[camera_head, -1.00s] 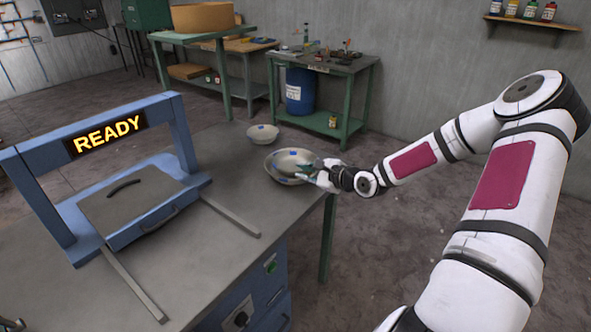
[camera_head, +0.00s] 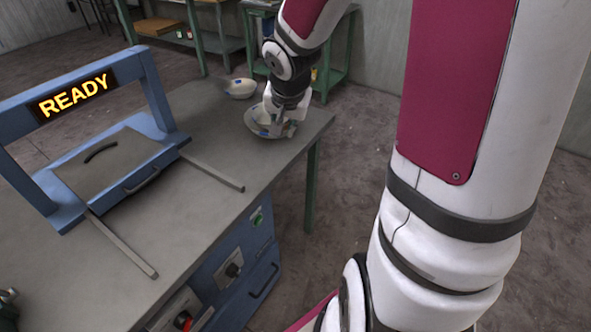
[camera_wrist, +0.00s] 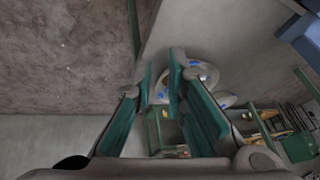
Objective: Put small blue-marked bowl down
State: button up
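The small blue-marked bowl (camera_head: 263,116) sits inside a larger pale bowl (camera_head: 250,124) near the table's far right corner in the head view. My gripper (camera_head: 278,130) points down over their right side and hides part of both. In the wrist view, my gripper's (camera_wrist: 160,82) two green-padded fingers stand apart with a gap between them. Pale bowl surfaces with blue marks (camera_wrist: 190,66) show behind and between the fingers. I cannot tell the two bowls' edges apart there.
Another pale bowl (camera_head: 240,89) stands behind the pair on the grey table (camera_head: 205,105). The blue frame with a READY sign (camera_head: 75,95) stands at the left, with two metal rails before it. The table's right edge is close to the bowls.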

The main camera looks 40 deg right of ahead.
jog(key=s+a+r+n+y, duration=0.1)
jog(key=s+a+r+n, duration=0.4)
jog(key=s, duration=0.6)
jog(key=s+a+r+n+y, duration=0.1)
jog(key=s+a+r+n, duration=0.4)
jog(key=s, duration=0.7)
jog(key=a+r, duration=0.2)
jog(key=a, duration=0.2)
jog(key=shift+a+g, duration=0.2)
jog(key=shift+g, duration=0.2)
jog(key=shift+r, duration=0.1)
notch_tip(320, 180, up, 2)
jog(key=shift+r+p, duration=0.1)
jog(key=shift+p, duration=0.65)
